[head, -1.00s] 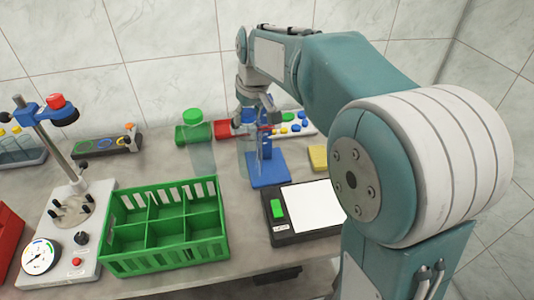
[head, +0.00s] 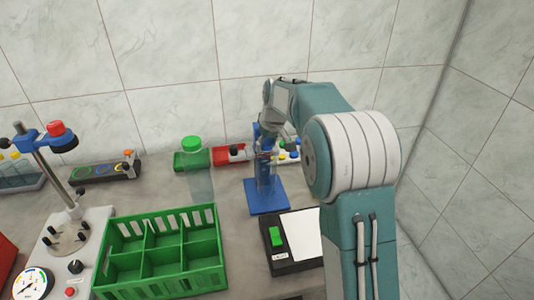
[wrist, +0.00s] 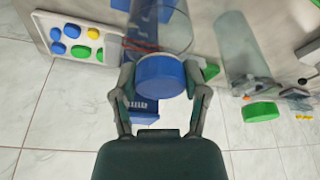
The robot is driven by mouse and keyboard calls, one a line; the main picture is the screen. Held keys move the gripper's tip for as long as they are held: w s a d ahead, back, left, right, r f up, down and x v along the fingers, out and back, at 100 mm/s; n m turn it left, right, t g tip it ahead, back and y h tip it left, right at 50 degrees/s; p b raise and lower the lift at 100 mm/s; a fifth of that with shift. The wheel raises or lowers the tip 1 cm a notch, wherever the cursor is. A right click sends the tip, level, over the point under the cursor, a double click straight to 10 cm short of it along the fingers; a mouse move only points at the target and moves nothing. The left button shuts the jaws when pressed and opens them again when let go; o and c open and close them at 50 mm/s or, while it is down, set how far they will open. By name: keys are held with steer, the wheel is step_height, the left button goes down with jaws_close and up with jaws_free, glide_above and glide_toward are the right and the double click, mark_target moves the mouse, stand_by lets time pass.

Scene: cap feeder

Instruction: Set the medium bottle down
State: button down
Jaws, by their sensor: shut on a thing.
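My gripper (wrist: 160,80) is shut at the blue cap (wrist: 160,76) end of a clear bottle (wrist: 172,32), which I take as the medium bottle. In the head view my gripper (head: 268,146) is partly hidden behind my arm. The see-through bottle (head: 262,178) looks upright there, in line with the blue stand (head: 268,200), over its flat base. I cannot tell whether its bottom touches the base. The post of the stand rises close behind the bottle.
A taller clear bottle with a green cap (head: 191,143) stands to the left. A green divided crate (head: 160,283) is in front left, and a black device with a white plate (head: 300,234) is in front right. A tray of caps (wrist: 58,38) and a red block (head: 230,154) lie behind.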

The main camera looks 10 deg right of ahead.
mark_target(266, 169)
steer(key=shift+s+d+x, duration=0.15)
steer(key=shift+x, duration=0.75)
steer(key=shift+s+d+x, duration=0.1)
steer(key=shift+d+x, duration=0.1)
steer(key=shift+x, duration=0.65)
steer(key=shift+f, duration=0.2)
steer(key=shift+c, duration=0.5)
jaws_free()
